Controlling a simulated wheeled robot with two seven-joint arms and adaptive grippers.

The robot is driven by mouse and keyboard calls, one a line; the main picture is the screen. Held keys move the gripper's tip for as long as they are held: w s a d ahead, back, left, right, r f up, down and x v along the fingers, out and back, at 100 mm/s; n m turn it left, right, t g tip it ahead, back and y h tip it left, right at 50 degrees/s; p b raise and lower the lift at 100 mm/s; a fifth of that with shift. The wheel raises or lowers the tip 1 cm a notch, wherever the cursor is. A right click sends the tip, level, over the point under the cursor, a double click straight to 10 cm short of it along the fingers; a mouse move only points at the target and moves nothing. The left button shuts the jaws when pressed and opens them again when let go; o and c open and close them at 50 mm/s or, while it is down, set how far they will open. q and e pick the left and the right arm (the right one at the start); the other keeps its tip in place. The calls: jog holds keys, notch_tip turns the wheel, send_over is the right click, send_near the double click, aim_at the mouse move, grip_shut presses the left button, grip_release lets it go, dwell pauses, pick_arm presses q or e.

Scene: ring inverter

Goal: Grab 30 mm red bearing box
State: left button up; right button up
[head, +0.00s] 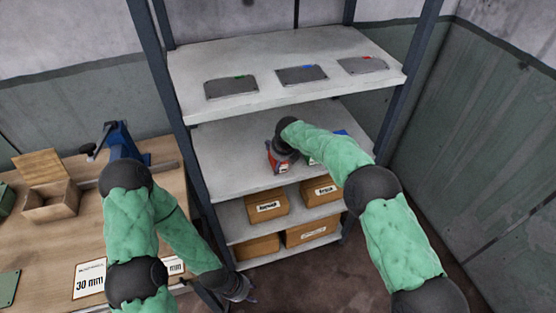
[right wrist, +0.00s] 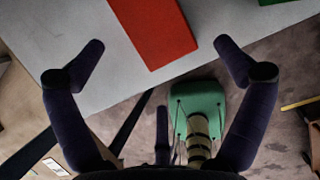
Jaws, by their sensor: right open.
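The red box (head: 273,158) is on the middle shelf of the rack, partly hidden by my right gripper (head: 281,156). In the right wrist view the red box (right wrist: 155,30) shows as a plain red block near the shelf edge. It lies at and beyond the fingertips of my right gripper (right wrist: 160,48), with space between it and each finger. The fingers are spread wide and hold nothing. My left gripper (head: 245,292) hangs low by the right end of the workbench, away from the box. Its fingers are too small and dark to read.
A blue box (head: 341,132) and a green box (head: 312,161) stand on the same shelf, partly behind my right arm. The top shelf (head: 245,106) is close above, with flat grey plates. Cardboard boxes (head: 268,207) fill the lower shelves. The workbench (head: 85,235) carries a 30 mm sign (head: 89,279).

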jog(key=shift+w+a, duration=0.2)
jog(key=shift+w, duration=0.35)
jog(key=w+f, duration=0.1)
jog(key=w+a, duration=0.1)
jog(key=shift+w+f+b, duration=0.3)
jog(key=shift+w+f, duration=0.35)
jog(key=shift+f, duration=0.2)
jog(key=c, duration=1.4)
jog(key=shift+r, duration=0.1)
jog(key=shift+c, duration=0.6)
jog(key=shift+r, duration=0.1)
